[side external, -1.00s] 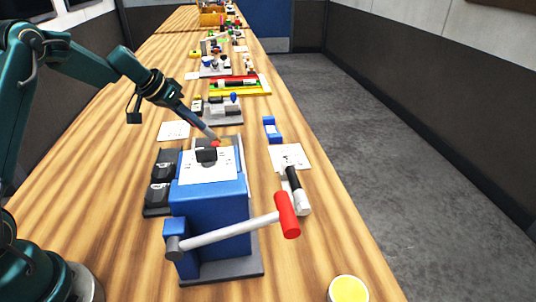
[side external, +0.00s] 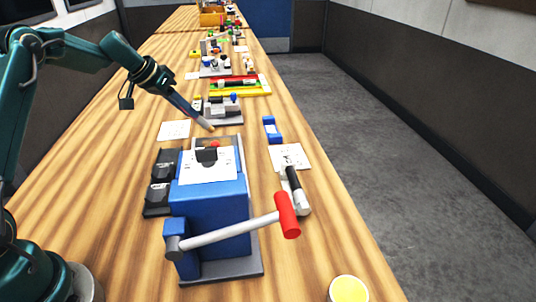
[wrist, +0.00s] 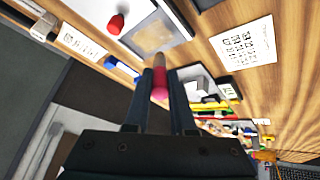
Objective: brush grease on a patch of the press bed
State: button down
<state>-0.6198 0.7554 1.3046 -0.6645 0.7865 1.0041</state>
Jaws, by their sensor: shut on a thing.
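My gripper (wrist: 160,92) is shut on a slim brush (wrist: 159,77), which has a pinkish-red part between the fingers and a pale tip beyond them. In the side view the brush (side external: 203,120) slants down to the right, its tip above and behind the press bed and apart from it. The press (side external: 212,215) is a blue block with a white card on its front top. The bed, a framed grey plate (wrist: 158,28), shows a brownish area in the side view (side external: 227,142). A red knob (wrist: 115,24) stands beside the plate in the wrist view.
A yellow-topped tin (side external: 349,290) stands at the near right. The press lever's red handle (side external: 287,215) sticks out to the right. Black blocks (side external: 160,182) lie left of the press, and a blue holder (side external: 272,130) right. Fixtures and coloured trays (side external: 240,86) crowd behind.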

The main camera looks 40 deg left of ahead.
jog(key=shift+r, duration=2.85)
jog(key=d+r, duration=0.4)
jog(key=shift+s+d+f, duration=0.15)
jog(key=shift+f, duration=0.7)
jog(key=shift+s+d+f, duration=0.15)
jog(key=shift+s+f, duration=0.05)
jog(key=shift+f, duration=0.6)
jog(key=shift+s+d+f, duration=0.15)
jog(key=shift+f, duration=0.7)
